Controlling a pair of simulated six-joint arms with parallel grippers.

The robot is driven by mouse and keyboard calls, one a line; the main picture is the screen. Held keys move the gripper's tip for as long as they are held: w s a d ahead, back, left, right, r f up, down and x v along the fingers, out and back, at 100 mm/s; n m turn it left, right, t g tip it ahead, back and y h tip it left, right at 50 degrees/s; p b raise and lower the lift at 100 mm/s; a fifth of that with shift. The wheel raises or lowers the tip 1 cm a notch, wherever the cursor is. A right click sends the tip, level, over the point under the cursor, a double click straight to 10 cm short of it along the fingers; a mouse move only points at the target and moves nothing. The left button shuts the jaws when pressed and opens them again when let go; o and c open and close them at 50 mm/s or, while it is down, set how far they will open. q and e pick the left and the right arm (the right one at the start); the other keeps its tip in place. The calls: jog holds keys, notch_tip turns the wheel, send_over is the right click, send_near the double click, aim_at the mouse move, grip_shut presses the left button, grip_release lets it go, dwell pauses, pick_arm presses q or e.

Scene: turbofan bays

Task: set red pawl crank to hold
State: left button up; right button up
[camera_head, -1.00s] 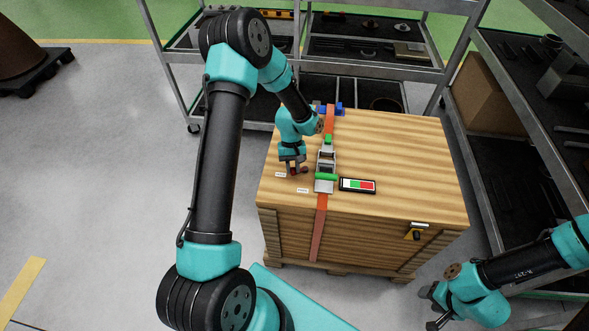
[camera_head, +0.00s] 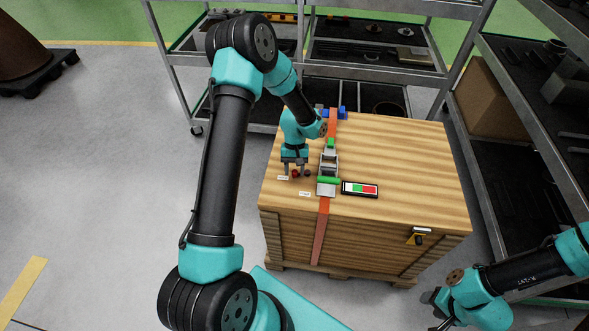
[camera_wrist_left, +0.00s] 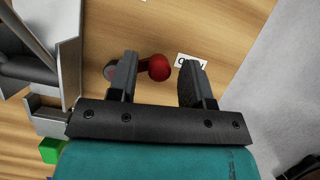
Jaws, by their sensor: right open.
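The red pawl crank shows as a round red knob (camera_wrist_left: 159,67) on a short arm with a grey pivot in the left wrist view. In the head view its red knob (camera_head: 295,174) is small, on the crate top left of the strap ratchet (camera_head: 328,165). My left gripper (camera_head: 295,172) is above the crank, pointing down. In the wrist view its fingers (camera_wrist_left: 160,62) are apart, with the knob showing between them; I cannot tell if either touches it. My right gripper (camera_head: 437,308) is open and empty at lower right, away from the crate.
An orange strap (camera_head: 320,235) runs over the wooden crate (camera_head: 410,160). A green-and-red indicator (camera_head: 360,189) lies right of the ratchet. A white label (camera_wrist_left: 190,62) is partly hidden by a finger. Shelves (camera_head: 375,65) stand behind. The crate's right top is clear.

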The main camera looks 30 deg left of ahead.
pick_arm(q)
jog(key=shift+w+r, duration=0.1)
jog(key=shift+r, duration=0.05)
jog(key=v, duration=1.7)
jog(key=shift+a, duration=0.1)
